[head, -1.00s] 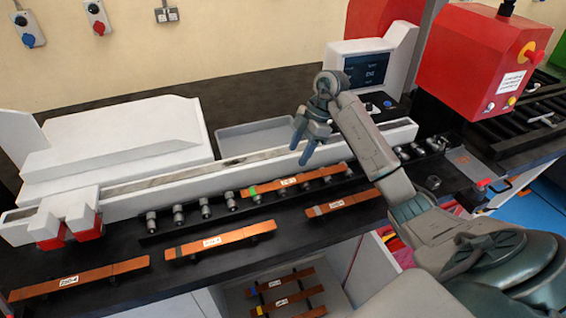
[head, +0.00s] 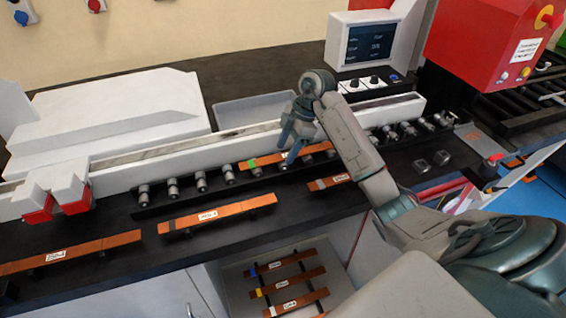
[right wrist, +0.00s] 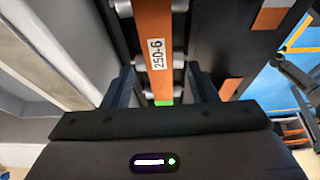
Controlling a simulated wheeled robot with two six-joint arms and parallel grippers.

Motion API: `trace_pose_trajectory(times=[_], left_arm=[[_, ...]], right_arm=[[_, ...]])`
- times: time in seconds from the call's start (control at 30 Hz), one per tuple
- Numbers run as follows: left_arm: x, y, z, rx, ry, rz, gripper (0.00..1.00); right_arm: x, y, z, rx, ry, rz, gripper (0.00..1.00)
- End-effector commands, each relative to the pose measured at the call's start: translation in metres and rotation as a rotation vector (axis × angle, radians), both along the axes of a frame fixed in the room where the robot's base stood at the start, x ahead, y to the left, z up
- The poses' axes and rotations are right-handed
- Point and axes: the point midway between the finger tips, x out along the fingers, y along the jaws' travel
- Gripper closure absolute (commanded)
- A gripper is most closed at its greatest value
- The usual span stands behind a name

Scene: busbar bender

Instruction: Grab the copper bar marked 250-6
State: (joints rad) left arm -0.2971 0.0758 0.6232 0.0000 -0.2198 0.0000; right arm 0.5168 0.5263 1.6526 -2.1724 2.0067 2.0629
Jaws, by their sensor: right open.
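The copper bar marked 250-6 (right wrist: 155,38) runs lengthwise between my two fingers in the right wrist view, its label readable and a green band near the palm. In the head view this bar (head: 266,159) lies on the row of rollers, green band at its left end; the gripper hides part of it. My right gripper (head: 289,150) is open and points down over the bar. Its fingers (right wrist: 158,74) stand one on each side of the bar in the wrist view, apart from it; I cannot tell their exact height. My left gripper is not in view.
Other labelled copper bars lie along the bench front: far left (head: 85,249), middle (head: 235,209) and right (head: 328,183). Several more lie on a lower shelf (head: 262,312). The white machine rail (head: 112,181) runs just behind the rollers. A grey tray (head: 228,113) sits behind it.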

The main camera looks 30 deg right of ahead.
Motion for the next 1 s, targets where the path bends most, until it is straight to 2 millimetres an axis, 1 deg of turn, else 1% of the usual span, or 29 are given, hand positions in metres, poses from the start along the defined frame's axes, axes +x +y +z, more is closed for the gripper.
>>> trace_pose_trajectory(times=[0.03, 0.23, 0.5, 0.83, 1.0], left_arm=[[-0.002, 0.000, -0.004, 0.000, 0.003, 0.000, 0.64], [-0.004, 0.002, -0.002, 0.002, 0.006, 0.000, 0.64], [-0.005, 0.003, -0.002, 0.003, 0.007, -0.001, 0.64], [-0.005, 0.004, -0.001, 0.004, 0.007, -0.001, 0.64], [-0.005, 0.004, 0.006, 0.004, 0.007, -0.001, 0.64]], right_arm=[[0.001, 0.002, -0.005, 0.001, -0.001, 0.001, 0.47], [0.000, 0.002, -0.003, 0.000, 0.000, 0.000, 0.47], [0.000, 0.002, -0.003, 0.000, 0.000, 0.000, 1.00], [0.001, 0.001, -0.001, -0.001, -0.002, 0.000, 1.00], [0.001, 0.001, 0.006, -0.001, -0.002, 0.000, 1.00]])
